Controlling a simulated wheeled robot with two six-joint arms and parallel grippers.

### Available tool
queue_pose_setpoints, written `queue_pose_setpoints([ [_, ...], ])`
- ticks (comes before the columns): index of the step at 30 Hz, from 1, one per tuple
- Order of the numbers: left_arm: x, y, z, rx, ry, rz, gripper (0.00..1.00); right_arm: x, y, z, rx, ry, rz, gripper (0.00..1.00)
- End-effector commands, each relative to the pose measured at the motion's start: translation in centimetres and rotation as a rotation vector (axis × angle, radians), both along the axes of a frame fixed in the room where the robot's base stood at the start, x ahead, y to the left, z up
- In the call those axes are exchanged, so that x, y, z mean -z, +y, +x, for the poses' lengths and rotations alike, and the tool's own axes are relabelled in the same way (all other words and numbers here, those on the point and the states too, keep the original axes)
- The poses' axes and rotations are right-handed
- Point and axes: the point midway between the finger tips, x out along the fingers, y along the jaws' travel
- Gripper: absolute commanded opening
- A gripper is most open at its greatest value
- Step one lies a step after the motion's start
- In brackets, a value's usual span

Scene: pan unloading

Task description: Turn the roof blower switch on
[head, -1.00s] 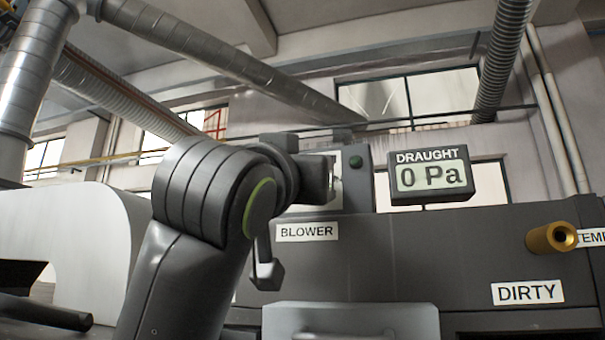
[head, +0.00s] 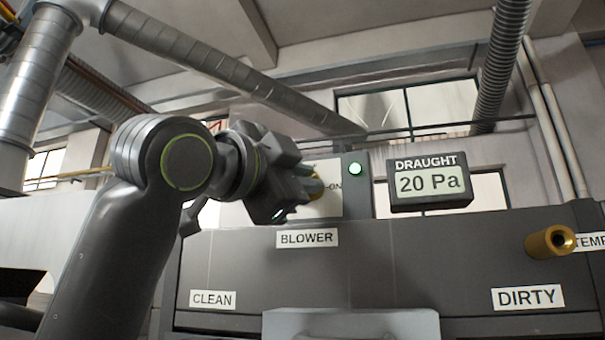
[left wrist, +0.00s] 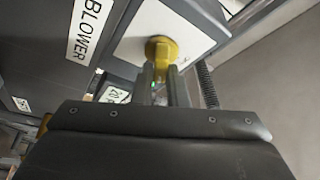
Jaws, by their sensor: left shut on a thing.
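The blower switch is a yellow knob on a white plate. In the left wrist view the knob (left wrist: 161,47) shows clearly at the tips of my fingers. In the head view only a bit of yellow knob (head: 328,178) shows past my gripper, next to the "ON" mark. My left gripper (head: 312,187) is shut on the knob's grip; its fingers also show in the left wrist view (left wrist: 163,76). The lamp (head: 354,169) beside the plate glows green. The draught display (head: 430,183) reads 20 Pa. My right gripper is not in view.
The "BLOWER" label (head: 307,238) sits below the switch plate on the dark housing. Ducts run overhead. The space before the housing's right half is clear.

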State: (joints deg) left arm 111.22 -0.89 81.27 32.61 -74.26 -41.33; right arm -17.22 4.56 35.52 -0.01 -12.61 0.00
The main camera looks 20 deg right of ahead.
Motion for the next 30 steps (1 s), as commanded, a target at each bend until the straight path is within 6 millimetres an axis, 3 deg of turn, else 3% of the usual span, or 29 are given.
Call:
queue_pose_setpoints([
  [15,-0.1,0.0,0.0,-0.001,-0.227,0.338,0.0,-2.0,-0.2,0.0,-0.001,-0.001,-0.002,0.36],
  [30,0.1,0.0,0.0,-0.002,-0.296,0.443,0.0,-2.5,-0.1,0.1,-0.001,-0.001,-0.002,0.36],
])
